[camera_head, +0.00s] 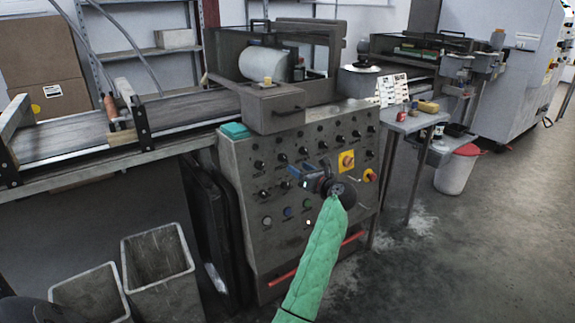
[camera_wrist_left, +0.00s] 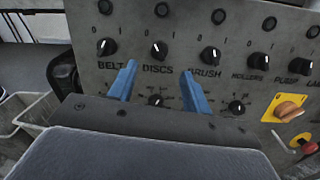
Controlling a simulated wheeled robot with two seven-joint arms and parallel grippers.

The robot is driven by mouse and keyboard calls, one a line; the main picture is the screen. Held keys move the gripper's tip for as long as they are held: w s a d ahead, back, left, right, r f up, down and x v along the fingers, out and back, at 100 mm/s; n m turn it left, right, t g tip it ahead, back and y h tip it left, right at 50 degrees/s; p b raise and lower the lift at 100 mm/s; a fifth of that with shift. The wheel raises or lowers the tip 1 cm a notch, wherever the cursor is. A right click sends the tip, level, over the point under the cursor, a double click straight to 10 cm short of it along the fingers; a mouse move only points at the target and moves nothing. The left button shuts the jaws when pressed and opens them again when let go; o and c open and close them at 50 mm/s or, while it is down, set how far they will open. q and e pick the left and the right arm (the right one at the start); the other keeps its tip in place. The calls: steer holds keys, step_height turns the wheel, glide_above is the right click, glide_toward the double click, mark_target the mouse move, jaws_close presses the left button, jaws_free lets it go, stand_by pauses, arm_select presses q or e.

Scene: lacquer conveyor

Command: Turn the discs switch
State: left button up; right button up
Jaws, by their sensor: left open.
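The discs switch (camera_wrist_left: 159,49) is a round black knob with a pale pointer mark, above the printed word DISCS on the grey control panel (camera_head: 238,220). In the wrist view it stands just beyond and between the two blue fingertips of my left gripper (camera_wrist_left: 158,72). The fingers are spread apart with nothing between them and do not appear to touch the knob. In the head view my left gripper (camera_head: 297,176) is in front of the panel, at the end of the green-sleeved arm. My right gripper is not in view.
The belt knob (camera_wrist_left: 107,47) and brush knob (camera_wrist_left: 210,56) flank the discs switch closely. A lower row includes another knob (camera_wrist_left: 236,107). An orange button (camera_wrist_left: 288,111) on a yellow plate is to the right. Grey bins (camera_head: 160,285) stand at lower left.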

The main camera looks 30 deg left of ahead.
mark_target(286, 160)
arm_select(q)
steer(key=shift+x, duration=3.75)
